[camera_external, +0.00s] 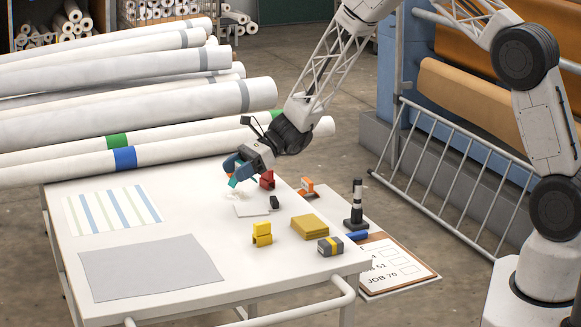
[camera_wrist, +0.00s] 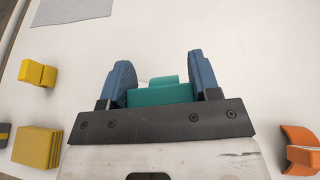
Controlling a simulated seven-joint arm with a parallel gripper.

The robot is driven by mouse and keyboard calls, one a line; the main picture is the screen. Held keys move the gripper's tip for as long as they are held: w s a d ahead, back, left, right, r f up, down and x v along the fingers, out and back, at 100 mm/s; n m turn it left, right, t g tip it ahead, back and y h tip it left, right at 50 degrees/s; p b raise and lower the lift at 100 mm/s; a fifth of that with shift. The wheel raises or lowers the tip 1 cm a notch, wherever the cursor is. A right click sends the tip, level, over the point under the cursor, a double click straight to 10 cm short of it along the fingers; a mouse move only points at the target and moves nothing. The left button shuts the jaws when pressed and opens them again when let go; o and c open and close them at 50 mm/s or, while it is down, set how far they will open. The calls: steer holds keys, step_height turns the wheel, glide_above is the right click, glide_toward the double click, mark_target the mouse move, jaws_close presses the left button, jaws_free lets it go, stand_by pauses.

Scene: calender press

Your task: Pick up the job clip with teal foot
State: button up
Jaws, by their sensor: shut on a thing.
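The job clip with teal foot (camera_wrist: 160,94) is between the two blue finger pads of my gripper (camera_wrist: 160,72) in the wrist view. The fingers are shut on its teal part, one pad on each side. In the external view my gripper (camera_external: 237,170) points down over the back part of the white table, and a bit of the teal clip (camera_external: 233,182) shows by the fingers. Most of the clip is hidden there. I cannot tell whether it is touching the table.
A red clip (camera_external: 267,180) stands close right of my gripper. A small dark block (camera_external: 274,202), yellow clip (camera_external: 262,234), yellow pads (camera_external: 309,227), striped block (camera_external: 330,246) and orange clip (camera_external: 307,186) stand nearby. Long white rolls (camera_external: 130,110) lie behind. The grey sheet (camera_external: 140,275) lies front left.

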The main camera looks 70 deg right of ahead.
steer(key=shift+s+a+r, duration=0.1)
steer(key=shift+s+a, duration=0.05)
steer(key=shift+s, duration=1.05)
steer(key=shift+s+a+r, duration=0.1)
steer(key=shift+s+a, duration=0.05)
steer(key=shift+s, duration=1)
steer(key=shift+r, duration=0.15)
